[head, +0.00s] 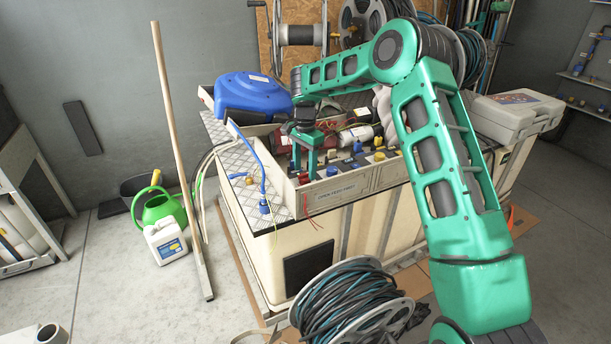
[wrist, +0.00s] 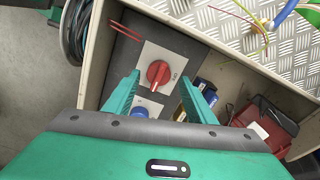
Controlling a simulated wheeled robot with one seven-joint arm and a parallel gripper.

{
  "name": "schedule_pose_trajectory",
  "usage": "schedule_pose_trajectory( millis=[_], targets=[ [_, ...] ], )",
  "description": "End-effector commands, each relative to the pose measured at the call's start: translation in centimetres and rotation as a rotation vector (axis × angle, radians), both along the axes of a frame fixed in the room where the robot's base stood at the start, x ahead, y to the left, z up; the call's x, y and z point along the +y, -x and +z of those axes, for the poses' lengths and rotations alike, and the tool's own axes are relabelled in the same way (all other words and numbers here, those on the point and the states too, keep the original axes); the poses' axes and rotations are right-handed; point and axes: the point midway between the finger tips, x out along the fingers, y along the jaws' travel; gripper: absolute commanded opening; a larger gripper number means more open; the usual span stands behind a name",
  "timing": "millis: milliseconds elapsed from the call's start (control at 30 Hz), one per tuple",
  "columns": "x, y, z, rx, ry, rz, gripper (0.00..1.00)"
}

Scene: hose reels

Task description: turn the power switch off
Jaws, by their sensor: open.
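The power switch is a red rotary knob (wrist: 158,73) on a pale square plate, in the middle of the wrist view. Its grip bar stands roughly along the picture's vertical, slightly tilted. Dark lettering shows on the plate beside it, too small to read surely. My gripper (wrist: 160,88) is open, with one green finger on each side of the knob in the picture; I cannot tell its exact height above it. In the head view my gripper (head: 305,165) points down into the open-topped box (head: 350,187) on the bench. The red knob is hidden there.
A blue knob (wrist: 140,112) sits close below the red one. Thin red wires (wrist: 137,33) lie over the panel's edge. A red case (wrist: 265,125) lies to the right. A blue hose reel (head: 250,97) stands behind the box, and a blue hose (head: 262,180) rises at its left.

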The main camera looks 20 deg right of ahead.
Motion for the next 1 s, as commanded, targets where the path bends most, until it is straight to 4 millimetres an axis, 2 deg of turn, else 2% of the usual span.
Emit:
schedule_pose_trajectory(
  millis=[33, 200, 567, 600, 767, 833, 867, 1000],
  targets=[
    [0.0, 0.1, -0.8, 0.004, 0.0, 0.0, 0.5],
    [0.0, 0.0, -2.3, 0.001, 0.0, 0.0, 0.5],
    [-0.1, 0.0, -2.9, 0.0, 0.0, 0.0, 0.5],
    [-0.1, 0.0, -2.9, 0.0, 0.0, 0.0, 0.48],
    [-0.1, 0.0, -2.9, 0.0, 0.0, 0.0, 0.1],
    [-0.1, 0.0, -2.9, -0.001, 0.0, 0.0, 0.09],
    [-0.7, 0.0, -2.8, -0.001, 0.0, -0.001, 0.09],
    [-0.5, -0.1, -2.8, -0.003, 0.0, 0.004, 0.09]
  ],
)
